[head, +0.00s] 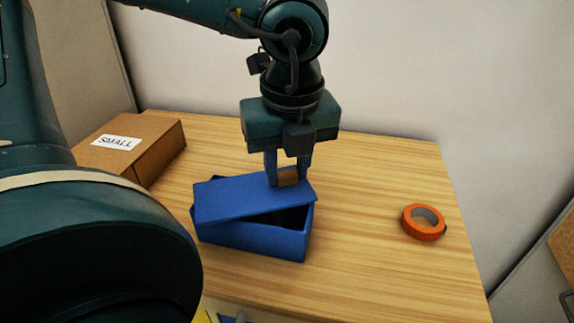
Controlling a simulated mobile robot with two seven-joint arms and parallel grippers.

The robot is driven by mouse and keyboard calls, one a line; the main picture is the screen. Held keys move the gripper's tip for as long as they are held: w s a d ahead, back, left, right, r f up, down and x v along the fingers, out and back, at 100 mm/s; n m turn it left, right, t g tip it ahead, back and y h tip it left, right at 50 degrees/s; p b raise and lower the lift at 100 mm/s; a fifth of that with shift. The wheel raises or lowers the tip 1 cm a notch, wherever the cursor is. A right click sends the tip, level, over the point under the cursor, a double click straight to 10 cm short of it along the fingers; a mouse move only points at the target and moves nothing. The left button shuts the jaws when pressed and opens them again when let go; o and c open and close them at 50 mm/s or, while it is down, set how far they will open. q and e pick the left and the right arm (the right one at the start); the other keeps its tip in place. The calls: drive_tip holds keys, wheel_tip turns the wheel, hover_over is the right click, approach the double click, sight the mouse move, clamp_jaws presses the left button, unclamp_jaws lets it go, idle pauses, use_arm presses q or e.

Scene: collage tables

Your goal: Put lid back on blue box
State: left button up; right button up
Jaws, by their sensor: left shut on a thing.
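The blue box (262,240) stands on the wooden table near its front left. Its blue lid (240,198) lies tilted and turned askew across the top, and a dark gap shows the open inside at the front right. My left gripper (288,180) points down above the back right part of the lid. Its fingers are shut on a small brown piece at the lid's back edge, which seems to be the lid's handle. My right gripper is not in view.
A brown cardboard box (155,150) labelled SMALL stands at the table's back left. An orange tape roll (423,222) lies on the right. The wooden table (365,265) is clear between the blue box and the tape. A wall stands behind.

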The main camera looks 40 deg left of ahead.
use_arm(q)
drive_tip(key=shift+b, duration=0.55)
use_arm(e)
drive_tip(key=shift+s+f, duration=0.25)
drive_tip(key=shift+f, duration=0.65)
use_arm(q)
drive_tip(key=o, duration=1.5)
drive_tip(key=shift+r+p, duration=1.3)
drive_tip(key=shift+r, duration=1.2)
drive_tip(key=shift+r+p, duration=0.45)
drive_tip(key=shift+r, duration=0.55)
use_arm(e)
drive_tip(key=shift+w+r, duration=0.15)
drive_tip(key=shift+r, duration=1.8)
